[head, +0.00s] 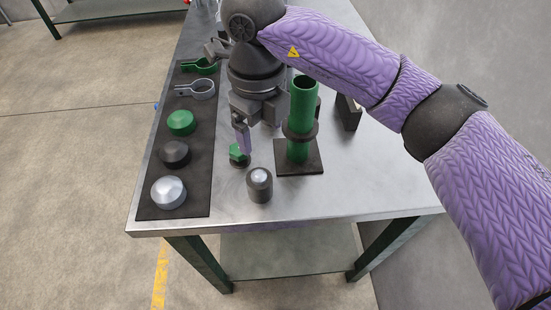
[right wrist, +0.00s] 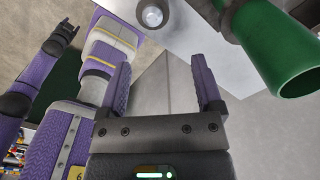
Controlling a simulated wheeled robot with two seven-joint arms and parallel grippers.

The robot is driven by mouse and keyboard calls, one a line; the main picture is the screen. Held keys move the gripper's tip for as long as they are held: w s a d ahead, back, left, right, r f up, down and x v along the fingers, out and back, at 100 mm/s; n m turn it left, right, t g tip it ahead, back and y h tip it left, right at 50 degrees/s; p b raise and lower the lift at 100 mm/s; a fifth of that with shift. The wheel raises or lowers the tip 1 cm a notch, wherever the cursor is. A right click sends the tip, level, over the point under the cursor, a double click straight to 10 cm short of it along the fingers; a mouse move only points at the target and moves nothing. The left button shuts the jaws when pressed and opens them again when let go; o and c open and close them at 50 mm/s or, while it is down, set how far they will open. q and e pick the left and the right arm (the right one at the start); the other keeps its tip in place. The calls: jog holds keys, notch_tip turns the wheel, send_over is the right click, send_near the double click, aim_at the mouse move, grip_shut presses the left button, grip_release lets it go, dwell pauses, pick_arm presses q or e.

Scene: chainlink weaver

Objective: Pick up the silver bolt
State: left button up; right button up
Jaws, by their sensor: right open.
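The silver bolt (head: 259,175) shows as a pale round top set in a short dark upright cylinder near the table's front edge. In the right wrist view the silver bolt (right wrist: 152,14) is at the top, beyond the fingertips. My right gripper (head: 256,136) is open and empty, pointing down behind the bolt and apart from it. Its two purple fingers (right wrist: 163,72) show spread in the right wrist view. A small dark gripper, seemingly my left (right wrist: 65,33), shows at the left of that view; its opening is too small to judge.
A green tube (head: 301,115) stands on a dark base (head: 298,168) close right of my right gripper. A small green piece (head: 238,153) stands just behind the bolt. A dark mat (head: 150,207) at left holds caps and ring clamps. Clear tabletop lies at front right.

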aim_at(259, 174)
jog(key=f, duration=0.3)
jog(key=f+b, duration=0.1)
jog(key=f, duration=0.2)
jog(key=a+f+b, duration=0.1)
jog(key=f, duration=0.2)
jog(key=shift+s+f, duration=0.25)
jog(key=shift+f, duration=0.1)
pick_arm(q)
jog(key=shift+s+a+f, duration=0.2)
jog(key=shift+a+f, duration=0.2)
jog(key=shift+f, duration=0.2)
jog(key=shift+s+a+f, duration=0.2)
jog(key=shift+a+f, duration=0.2)
jog(key=shift+f, duration=0.15)
pick_arm(e)
grip_shut()
